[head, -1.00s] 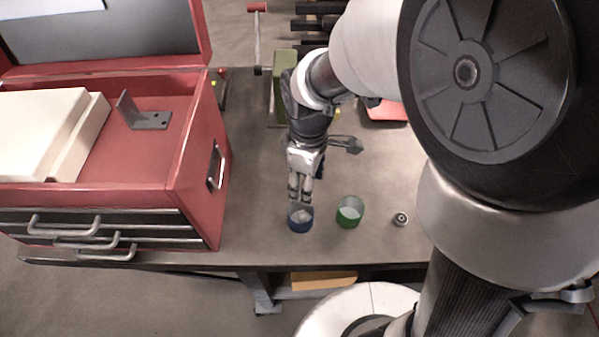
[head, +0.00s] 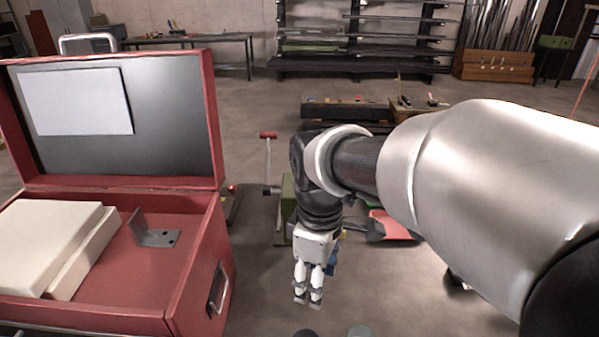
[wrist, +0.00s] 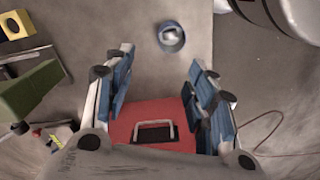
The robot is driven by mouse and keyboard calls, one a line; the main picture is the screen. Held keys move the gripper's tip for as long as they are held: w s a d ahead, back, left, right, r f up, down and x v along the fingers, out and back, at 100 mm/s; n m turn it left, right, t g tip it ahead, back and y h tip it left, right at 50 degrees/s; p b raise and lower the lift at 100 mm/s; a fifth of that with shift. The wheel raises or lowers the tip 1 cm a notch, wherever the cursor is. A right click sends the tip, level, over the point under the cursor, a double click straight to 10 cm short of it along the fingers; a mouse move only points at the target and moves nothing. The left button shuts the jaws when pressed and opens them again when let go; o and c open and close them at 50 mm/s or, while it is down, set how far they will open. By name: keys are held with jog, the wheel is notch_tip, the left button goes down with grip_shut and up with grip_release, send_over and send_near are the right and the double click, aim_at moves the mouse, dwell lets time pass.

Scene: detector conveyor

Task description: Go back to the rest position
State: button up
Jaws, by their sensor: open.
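My gripper (head: 308,302) points down in the head view, above and behind two cups cut off by the bottom edge. In the wrist view my gripper (wrist: 163,68) has its two blue-padded fingers spread wide with nothing between the pads. The dark blue cup (head: 305,333) shows only its rim in the head view. The wrist view shows a blue cup (wrist: 172,46) with something pale inside, beyond the fingertips and apart from them. The green cup (head: 360,331) also shows only its rim.
An open red toolbox (head: 190,270) stands at left, holding pale blocks (head: 45,245) and a dark angle bracket (head: 152,235). A green block (wrist: 30,92) is at left there.

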jog(key=s+d+r+m+t, duration=0.3)
jog(key=s+d+m+t, duration=0.1)
jog(key=s+d+m, duration=0.6)
jog(key=s+m, duration=0.3)
jog(key=shift+s+d+r+t, duration=0.15)
jog(key=shift+s+d+t, duration=0.05)
jog(key=shift+d+t, duration=0.1)
